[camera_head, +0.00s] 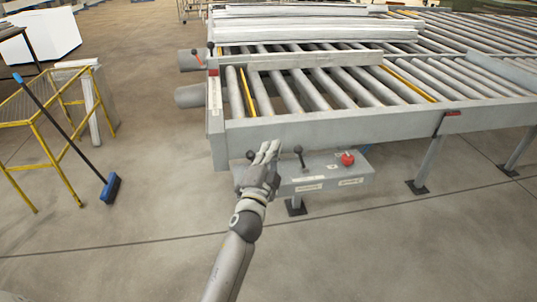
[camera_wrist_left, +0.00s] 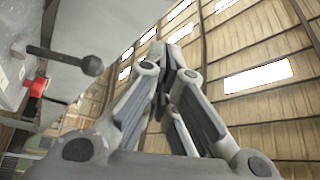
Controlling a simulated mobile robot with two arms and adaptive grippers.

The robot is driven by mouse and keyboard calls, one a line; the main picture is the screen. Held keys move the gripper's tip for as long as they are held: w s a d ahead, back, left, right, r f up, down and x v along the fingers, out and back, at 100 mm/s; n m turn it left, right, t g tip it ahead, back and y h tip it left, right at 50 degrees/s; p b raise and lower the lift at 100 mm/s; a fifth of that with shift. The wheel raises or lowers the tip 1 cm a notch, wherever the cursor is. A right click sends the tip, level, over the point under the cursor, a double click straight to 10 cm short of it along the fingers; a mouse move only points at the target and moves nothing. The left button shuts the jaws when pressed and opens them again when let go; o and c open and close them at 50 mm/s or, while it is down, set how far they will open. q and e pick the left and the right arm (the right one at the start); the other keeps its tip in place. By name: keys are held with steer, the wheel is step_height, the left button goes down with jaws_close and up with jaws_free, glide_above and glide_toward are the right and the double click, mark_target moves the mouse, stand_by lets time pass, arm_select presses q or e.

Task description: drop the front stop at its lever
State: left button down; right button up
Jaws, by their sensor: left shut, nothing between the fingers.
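A grey control box (camera_head: 325,182) hangs on the front side of the roller bench. It carries a black-knobbed lever (camera_head: 299,151) right of my gripper and another black knob (camera_head: 250,155) at its left end, partly beside my fingers. Its labels are too small to read, so I cannot tell which lever belongs to the front stop. My left gripper (camera_head: 268,150) is shut and empty, fingers raised between the two knobs. In the left wrist view the shut fingers (camera_wrist_left: 165,60) point up, and a lever with a dark ball (camera_wrist_left: 92,66) stands apart to their left.
A red knob (camera_head: 347,158) sits at the box's right end; red also shows in the left wrist view (camera_wrist_left: 37,87). The roller bench (camera_head: 330,126) is behind. A yellow stand (camera_head: 45,140) and blue broom (camera_head: 110,188) are left. The floor in front is clear.

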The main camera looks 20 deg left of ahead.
arm_select(q)
steer(key=b+v, duration=0.2)
steer(key=v, duration=0.8)
steer(key=shift+d+b, duration=0.25)
steer(key=shift+b, duration=0.05)
arm_select(e)
steer(key=shift+d+f, duration=0.35)
steer(key=shift+f, duration=0.25)
steer(key=shift+d+f, duration=0.3)
steer(key=shift+f, duration=0.3)
